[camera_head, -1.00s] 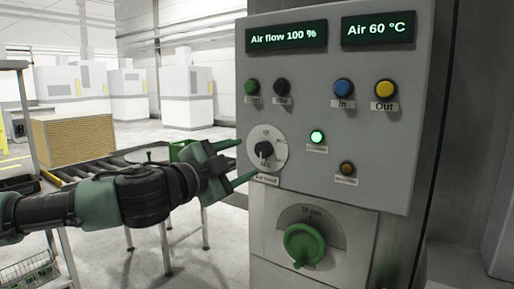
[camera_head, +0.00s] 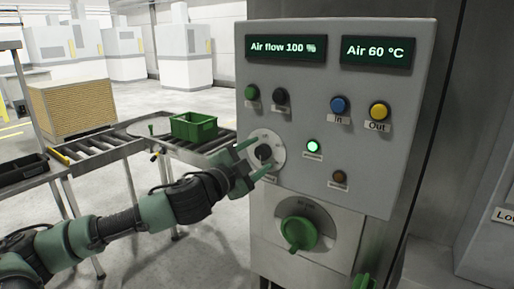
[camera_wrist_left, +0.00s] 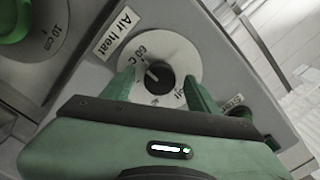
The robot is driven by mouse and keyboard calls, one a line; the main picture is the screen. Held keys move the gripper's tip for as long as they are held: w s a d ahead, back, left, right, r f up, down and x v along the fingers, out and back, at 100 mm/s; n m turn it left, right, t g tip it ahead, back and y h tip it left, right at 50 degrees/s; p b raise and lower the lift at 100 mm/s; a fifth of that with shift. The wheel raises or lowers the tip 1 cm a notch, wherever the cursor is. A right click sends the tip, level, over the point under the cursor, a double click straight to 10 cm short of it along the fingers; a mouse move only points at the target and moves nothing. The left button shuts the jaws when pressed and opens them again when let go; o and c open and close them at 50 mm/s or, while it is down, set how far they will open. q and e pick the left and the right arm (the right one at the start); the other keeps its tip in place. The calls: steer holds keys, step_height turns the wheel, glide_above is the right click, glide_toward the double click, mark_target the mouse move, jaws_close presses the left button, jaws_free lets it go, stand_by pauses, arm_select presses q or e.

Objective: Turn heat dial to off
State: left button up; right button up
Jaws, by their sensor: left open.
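The heat dial is a black knob (camera_head: 264,152) on a round white plate, low at the left of the grey control panel (camera_head: 300,190). In the left wrist view the knob (camera_wrist_left: 159,77) sits beside a "60 C" mark and an "Air heat" label (camera_wrist_left: 117,30). My left gripper (camera_head: 253,158) is open, its green fingers on either side of the knob. In the left wrist view the fingers (camera_wrist_left: 160,90) reach over the white plate; I cannot tell whether they touch the knob. A green piece at the bottom edge of the head view may be my right gripper (camera_head: 363,283).
Displays read "Air flow 100 %" (camera_head: 286,47) and "Air 60 °C" (camera_head: 375,51). Several buttons and a lit green lamp (camera_head: 313,146) share the panel. A large green knob (camera_head: 299,233) is below. A roller conveyor (camera_head: 100,147) with a green crate (camera_head: 194,127) stands behind my left arm.

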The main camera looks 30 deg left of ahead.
arm_select(q)
jaws_close()
